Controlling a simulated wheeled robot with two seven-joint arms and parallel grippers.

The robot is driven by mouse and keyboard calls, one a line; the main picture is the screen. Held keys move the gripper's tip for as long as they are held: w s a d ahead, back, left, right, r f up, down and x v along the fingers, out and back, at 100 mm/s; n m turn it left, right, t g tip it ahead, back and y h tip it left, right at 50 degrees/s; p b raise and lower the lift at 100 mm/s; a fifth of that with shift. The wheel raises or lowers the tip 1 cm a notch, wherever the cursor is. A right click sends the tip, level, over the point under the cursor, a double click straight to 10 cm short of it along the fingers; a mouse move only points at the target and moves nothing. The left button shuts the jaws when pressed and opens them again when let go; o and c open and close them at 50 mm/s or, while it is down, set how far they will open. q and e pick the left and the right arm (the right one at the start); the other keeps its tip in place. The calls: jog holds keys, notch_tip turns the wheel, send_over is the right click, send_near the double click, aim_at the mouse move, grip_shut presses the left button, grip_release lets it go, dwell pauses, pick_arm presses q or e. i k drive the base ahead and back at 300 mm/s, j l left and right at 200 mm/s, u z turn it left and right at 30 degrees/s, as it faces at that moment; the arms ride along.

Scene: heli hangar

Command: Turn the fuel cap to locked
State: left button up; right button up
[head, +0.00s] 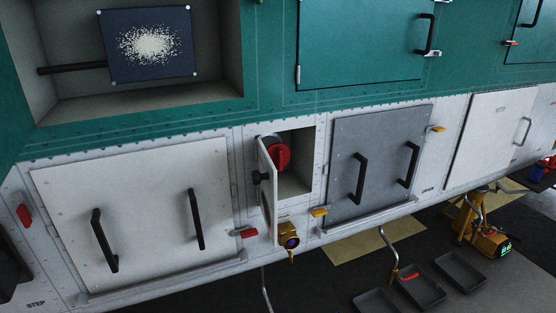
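A round red cap (279,156) with a dark top part sits inside an open square recess (297,176) in the white lower side of the helicopter. It looks like the fuel cap; its left part is partly hidden, and I cannot read its lock position. The narrow recess door (267,194) stands swung open at the left of the opening, seen nearly edge-on, with a black knob (261,178) on it. Neither of my grippers is in the head view.
A white panel with two black handles (102,240) is left of the recess, a grey panel (380,160) right. A brass fitting (288,236) projects below the recess. Trays (460,269) and a yellow device (484,235) stand on the floor. Space before the recess looks clear.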

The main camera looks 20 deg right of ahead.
aim_at(279, 152)
jog(key=l+u, duration=0.1)
jog(key=l, duration=0.35)
jog(key=k+l+u, duration=0.1)
jog(key=l, duration=0.35)
jog(key=l+u, duration=0.1)
jog(key=l, duration=0.35)
jog(key=k+l+u, duration=0.1)
jog(key=l, duration=0.35)
jog(key=k+l+u, duration=0.1)
jog(key=l, duration=0.3)
jog(key=k+l+u, duration=0.1)
jog(key=l, duration=0.35)
jog(key=k, duration=0.1)
